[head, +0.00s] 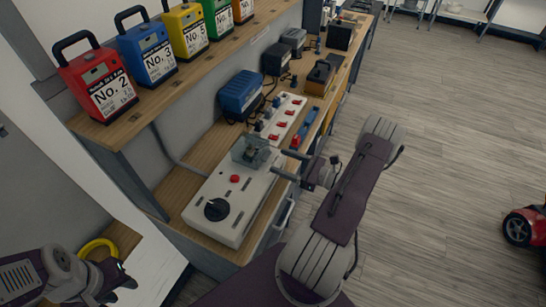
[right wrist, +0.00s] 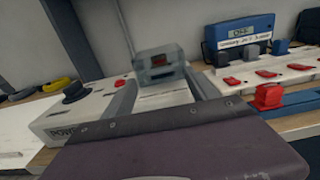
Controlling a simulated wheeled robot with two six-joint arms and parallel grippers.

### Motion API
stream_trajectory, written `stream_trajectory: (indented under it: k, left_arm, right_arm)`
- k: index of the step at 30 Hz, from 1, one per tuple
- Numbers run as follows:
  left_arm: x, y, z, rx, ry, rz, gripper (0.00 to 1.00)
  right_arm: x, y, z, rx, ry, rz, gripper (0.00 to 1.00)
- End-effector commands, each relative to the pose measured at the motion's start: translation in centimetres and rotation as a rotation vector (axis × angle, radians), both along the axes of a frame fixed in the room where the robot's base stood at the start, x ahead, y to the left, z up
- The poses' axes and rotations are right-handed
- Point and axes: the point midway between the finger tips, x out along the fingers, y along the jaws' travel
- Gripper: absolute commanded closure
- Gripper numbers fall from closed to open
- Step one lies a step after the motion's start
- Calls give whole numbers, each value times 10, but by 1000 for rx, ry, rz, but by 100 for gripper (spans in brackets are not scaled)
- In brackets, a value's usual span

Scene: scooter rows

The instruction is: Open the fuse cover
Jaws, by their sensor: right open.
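The fuse cover (head: 251,150) is a see-through grey box on the far end of the pale power box (head: 232,225). In the right wrist view the cover shows beyond the fingers, and I see no clear contact. My left gripper (head: 118,288) is low at the left, away from the power box; its finger gap is unclear.
The power box has a black knob (head: 216,209) and red button (head: 235,178). A switch strip (head: 283,117) and blue charger (head: 240,94) stand behind it. The shelf (head: 160,97) above holds several numbered batteries. Open floor (head: 440,170) lies right of the bench.

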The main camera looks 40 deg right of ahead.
Motion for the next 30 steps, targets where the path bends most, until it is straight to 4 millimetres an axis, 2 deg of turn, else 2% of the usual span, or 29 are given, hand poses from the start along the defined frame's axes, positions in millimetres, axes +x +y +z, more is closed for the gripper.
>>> stream_trajectory:
  k: [3,6,15,16,23,30]
  left_arm:
    - [0,0,6,0,0,0,64]
    - [0,0,7,0,0,0,64]
    - [0,0,7,0,0,0,64]
    - [0,0,7,0,0,0,64]
    - [0,0,7,0,0,0,64]
    - [0,0,8,0,0,0,64]
  right_arm:
    - [19,11,2,0,0,5,33]
    - [29,16,1,0,0,4,33]
    - [34,18,0,-1,0,1,33]
    - [34,18,0,-1,0,1,36]
    - [34,18,0,-1,0,1,100]
    - [34,16,2,-4,4,1,100]
